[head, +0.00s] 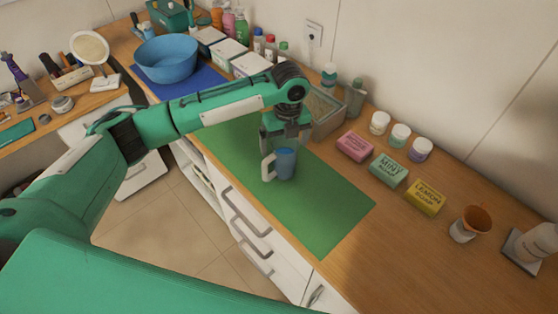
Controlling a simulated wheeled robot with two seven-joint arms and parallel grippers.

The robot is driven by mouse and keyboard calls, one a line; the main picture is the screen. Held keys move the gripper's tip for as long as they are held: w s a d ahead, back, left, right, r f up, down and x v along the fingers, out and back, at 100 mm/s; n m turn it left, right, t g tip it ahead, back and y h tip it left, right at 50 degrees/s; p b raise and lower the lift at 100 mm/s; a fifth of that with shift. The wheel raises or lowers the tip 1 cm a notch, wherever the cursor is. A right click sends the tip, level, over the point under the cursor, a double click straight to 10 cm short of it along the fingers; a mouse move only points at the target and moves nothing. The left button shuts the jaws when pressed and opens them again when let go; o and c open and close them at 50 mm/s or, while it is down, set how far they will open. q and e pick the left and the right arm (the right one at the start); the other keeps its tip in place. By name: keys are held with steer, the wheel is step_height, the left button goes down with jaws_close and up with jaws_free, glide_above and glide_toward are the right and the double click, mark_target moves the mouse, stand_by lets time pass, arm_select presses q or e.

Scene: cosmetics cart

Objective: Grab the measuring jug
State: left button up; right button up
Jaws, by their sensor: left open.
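The measuring jug (286,164) is a small blue vessel with a pale handle on its left side. It stands upright on the green mat (330,214). My left gripper (287,143) points down directly over the jug, with its fingertips at about the rim. It is open. I cannot tell whether the fingers touch the jug or reach around its rim, and the gripper hides part of the top. My right gripper is not in view.
A grey bin (327,117) stands close behind the gripper. Pink (355,146), green (388,171) and yellow (425,197) soap boxes stand to the right. A blue bowl (167,58) is at the back left. The mat's front right part is clear.

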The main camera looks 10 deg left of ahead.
mark_target(284, 150)
arm_select(q)
steer(key=shift+f+p, duration=0.6)
steer(key=shift+f, duration=1.35)
steer(key=c, duration=1.3)
steer(key=shift+w+r, duration=0.1)
steer(key=shift+c, duration=0.6)
steer(key=shift+r, duration=0.1)
